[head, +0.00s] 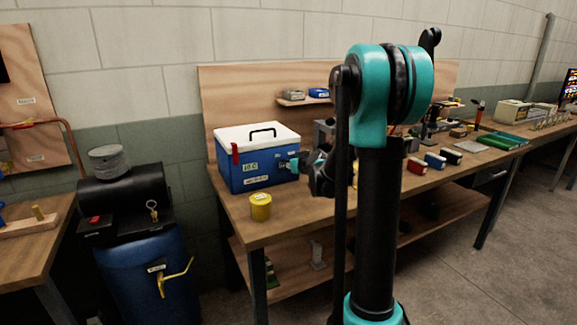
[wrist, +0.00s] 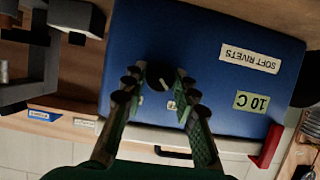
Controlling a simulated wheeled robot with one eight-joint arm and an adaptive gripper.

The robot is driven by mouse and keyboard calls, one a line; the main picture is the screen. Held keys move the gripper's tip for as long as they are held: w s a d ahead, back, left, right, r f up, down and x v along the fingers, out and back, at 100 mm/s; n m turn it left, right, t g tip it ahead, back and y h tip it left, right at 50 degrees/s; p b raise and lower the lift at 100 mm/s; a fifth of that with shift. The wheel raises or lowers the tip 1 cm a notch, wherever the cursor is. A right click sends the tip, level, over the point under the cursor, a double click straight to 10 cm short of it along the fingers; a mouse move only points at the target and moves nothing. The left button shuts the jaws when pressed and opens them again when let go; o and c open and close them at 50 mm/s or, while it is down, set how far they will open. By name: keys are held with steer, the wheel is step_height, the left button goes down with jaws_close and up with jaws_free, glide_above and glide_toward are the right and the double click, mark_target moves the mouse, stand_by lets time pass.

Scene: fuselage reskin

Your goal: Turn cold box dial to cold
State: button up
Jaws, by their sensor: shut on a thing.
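The cold box (head: 232,172) is blue with a white lid and stands on the left end of the workbench. My gripper (wrist: 161,76) is shut on the dial, one finger on each side. In the head view my gripper (head: 292,163) is against the box's front, and the dial is hidden there.
A yellow tin (head: 260,207) stands at the bench's front edge, below the box. A red latch (head: 235,152) is on the box's left side. A blue drum (head: 150,275) stands left of the bench. Several small items lie along the bench to the right.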

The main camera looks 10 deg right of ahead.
jaws_close()
steer(key=m+y, duration=0.2)
steer(key=m, duration=0.2)
steer(key=m+y, duration=0.3)
steer(key=m, duration=0.2)
steer(key=m+t+y, duration=0.1)
steer(key=m+y, duration=0.1)
steer(key=m, duration=0.2)
steer(key=shift+w+d+f, duration=0.1)
steer(key=shift+d+f, duration=0.2)
steer(key=shift+m, duration=0.3)
stand_by(0.5)
steer(key=o, duration=1.1)
jaws_free()
